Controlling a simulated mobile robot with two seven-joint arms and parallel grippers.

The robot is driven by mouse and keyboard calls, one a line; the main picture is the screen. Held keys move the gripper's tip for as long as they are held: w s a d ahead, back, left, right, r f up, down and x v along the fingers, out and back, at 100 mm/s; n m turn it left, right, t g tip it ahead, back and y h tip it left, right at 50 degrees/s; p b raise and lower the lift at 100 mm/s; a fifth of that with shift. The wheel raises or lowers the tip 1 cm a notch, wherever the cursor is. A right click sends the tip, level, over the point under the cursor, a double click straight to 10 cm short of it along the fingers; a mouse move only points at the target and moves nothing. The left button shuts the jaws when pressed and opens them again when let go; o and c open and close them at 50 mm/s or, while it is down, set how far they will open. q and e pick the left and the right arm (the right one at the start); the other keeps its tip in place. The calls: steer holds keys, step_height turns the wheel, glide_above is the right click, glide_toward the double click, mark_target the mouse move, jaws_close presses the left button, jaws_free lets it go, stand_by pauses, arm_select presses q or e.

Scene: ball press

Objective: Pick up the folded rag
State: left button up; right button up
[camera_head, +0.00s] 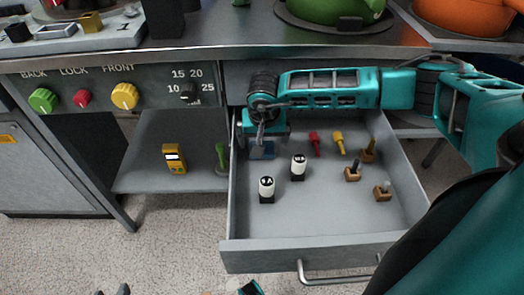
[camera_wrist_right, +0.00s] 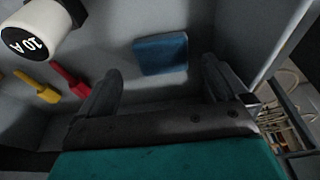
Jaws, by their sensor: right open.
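The folded rag (camera_head: 263,152) is a small blue square lying flat on the drawer floor, near its back left corner. It also shows in the right wrist view (camera_wrist_right: 161,54), between and beyond the fingertips. My right gripper (camera_head: 259,138) reaches down into the drawer at the rag; in the wrist view its fingers (camera_wrist_right: 160,72) are spread apart with nothing held between them. In the head view the gripper partly hides the rag. Dark tips that look like my left gripper (camera_head: 112,291) barely show at the bottom edge, too cropped to judge.
The open drawer (camera_head: 325,254) also holds white-and-black cylinders (camera_head: 267,188), red (camera_head: 314,140) and yellow (camera_head: 339,142) pieces, and several brown-based pieces (camera_head: 353,171). The drawer's left wall and the counter (camera_head: 230,50) are close to my right gripper. A yellow meter (camera_head: 174,158) stands on the left shelf.

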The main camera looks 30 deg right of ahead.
steer(key=b+x, duration=0.1)
steer(key=x, duration=0.2)
steer(key=shift+w+f, duration=0.25)
steer(key=c, duration=1.1)
